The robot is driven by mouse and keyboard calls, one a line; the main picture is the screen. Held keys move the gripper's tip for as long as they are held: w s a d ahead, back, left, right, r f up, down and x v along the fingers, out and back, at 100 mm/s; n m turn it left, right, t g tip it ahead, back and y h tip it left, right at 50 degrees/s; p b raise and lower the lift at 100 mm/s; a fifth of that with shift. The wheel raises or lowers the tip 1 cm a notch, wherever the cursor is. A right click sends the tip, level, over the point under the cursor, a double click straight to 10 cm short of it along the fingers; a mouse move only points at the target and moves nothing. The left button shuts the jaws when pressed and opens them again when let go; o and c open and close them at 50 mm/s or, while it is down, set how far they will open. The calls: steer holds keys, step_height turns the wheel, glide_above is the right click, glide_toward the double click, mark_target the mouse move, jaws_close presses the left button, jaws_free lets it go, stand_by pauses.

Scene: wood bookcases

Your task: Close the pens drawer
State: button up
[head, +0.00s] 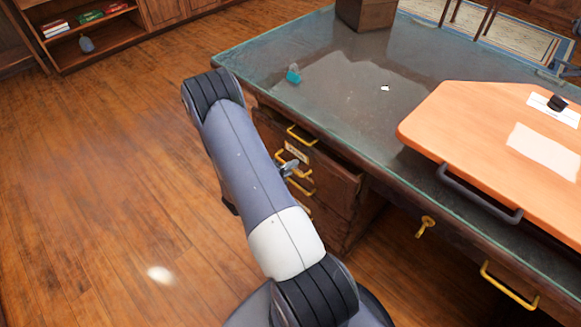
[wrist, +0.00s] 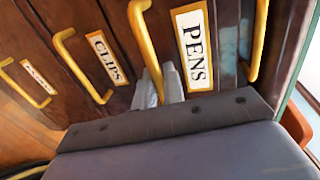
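The pens drawer shows in the wrist view by its white PENS label (wrist: 195,48) on a dark wood front, with a yellow bar handle (wrist: 145,45) left of the label. In the head view a labelled drawer (head: 325,177) with a yellow handle seems to stand out from the desk; its inside is hard to make out. My gripper (head: 288,167) is at this drawer front. In the wrist view its grey fingertips (wrist: 160,88) are at the lower end of the handle, apparently on either side of it. Whether they grip it is unclear.
The CLIPS drawer label (wrist: 108,58) and another labelled drawer (wrist: 37,76) are beside it, with yellow handles. The glass-topped desk (head: 340,95) overhangs the drawers. An orange board (head: 460,120) lies on it. A key (head: 426,227) is at the desk front. The wood floor (head: 100,180) at left is clear.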

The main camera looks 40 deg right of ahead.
mark_target(300, 160)
jaws_close()
steer(key=x, duration=0.4)
steer(key=shift+r, duration=0.4)
steer(key=shift+d, duration=0.1)
steer(key=o, duration=0.5)
jaws_free()
steer(key=shift+d, duration=0.1)
steer(key=shift+o, duration=0.2)
steer(key=v, duration=1.1)
